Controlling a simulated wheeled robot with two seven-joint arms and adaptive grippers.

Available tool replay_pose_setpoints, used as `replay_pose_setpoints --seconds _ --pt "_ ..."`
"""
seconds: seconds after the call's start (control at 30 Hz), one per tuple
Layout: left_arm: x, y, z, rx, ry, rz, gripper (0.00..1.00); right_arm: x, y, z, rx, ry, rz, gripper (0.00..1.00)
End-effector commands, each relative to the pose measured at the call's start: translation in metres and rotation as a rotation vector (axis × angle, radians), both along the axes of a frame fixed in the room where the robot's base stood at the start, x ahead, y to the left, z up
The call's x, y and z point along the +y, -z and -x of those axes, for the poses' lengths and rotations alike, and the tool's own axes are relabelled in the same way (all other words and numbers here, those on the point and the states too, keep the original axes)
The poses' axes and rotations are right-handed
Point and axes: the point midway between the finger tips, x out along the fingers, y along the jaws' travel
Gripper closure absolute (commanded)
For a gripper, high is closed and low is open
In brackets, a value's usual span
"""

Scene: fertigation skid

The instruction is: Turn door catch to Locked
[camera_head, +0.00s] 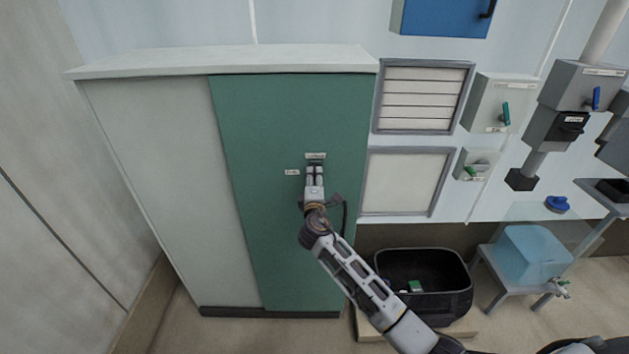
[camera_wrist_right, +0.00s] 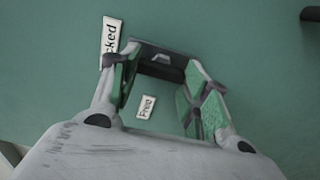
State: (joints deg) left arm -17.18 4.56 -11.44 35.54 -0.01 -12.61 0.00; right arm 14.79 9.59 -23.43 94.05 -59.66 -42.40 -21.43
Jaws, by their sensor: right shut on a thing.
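The green cabinet door (camera_head: 265,130) faces me. Its catch (camera_wrist_right: 160,62) shows in the right wrist view as a dark bar between my fingertips. My right gripper (camera_head: 314,172) is at the door and shut on the catch, hiding most of it in the head view. The gripper's green finger pads (camera_wrist_right: 160,85) stand either side of the bar. The "Locked" label (camera_wrist_right: 111,42) is left of the bar, and the "Free" label (camera_wrist_right: 146,106) is below it. In the head view one label (camera_head: 315,156) is just above the gripper, another (camera_head: 291,172) left of it. My left gripper is not in view.
A dark bar, perhaps a door handle (camera_wrist_right: 311,14), shows at the wrist view's upper right corner. Wall boxes with levers (camera_head: 498,103) and a light blue container (camera_head: 528,255) are farther right.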

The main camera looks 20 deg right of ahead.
Motion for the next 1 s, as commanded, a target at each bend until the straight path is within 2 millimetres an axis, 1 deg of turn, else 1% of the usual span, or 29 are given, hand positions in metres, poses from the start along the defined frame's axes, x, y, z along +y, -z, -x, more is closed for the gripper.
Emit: replay_pose_setpoints --seconds 0.1,0.13,0.27,0.3,0.73,0.87,1.0 --pt "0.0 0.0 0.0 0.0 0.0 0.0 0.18 0.001 0.001 0.0 0.001 -0.001 0.002 0.78" --pt "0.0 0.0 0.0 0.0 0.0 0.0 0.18 0.001 0.001 0.0 0.001 -0.001 0.002 0.5" --pt "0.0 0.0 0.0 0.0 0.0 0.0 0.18 0.0 0.001 0.0 0.0 -0.001 0.001 0.33" --pt "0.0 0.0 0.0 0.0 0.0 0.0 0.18 0.0 0.001 0.0 0.0 -0.001 0.001 0.32" --pt "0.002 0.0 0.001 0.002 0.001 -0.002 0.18 0.001 0.0 0.002 0.0 0.0 0.0 0.32" --pt "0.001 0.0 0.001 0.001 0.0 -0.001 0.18 0.002 0.001 0.008 0.001 -0.001 0.0 0.32" --pt "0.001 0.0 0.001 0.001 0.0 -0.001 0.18 0.005 0.001 0.018 0.001 0.0 0.0 0.32"
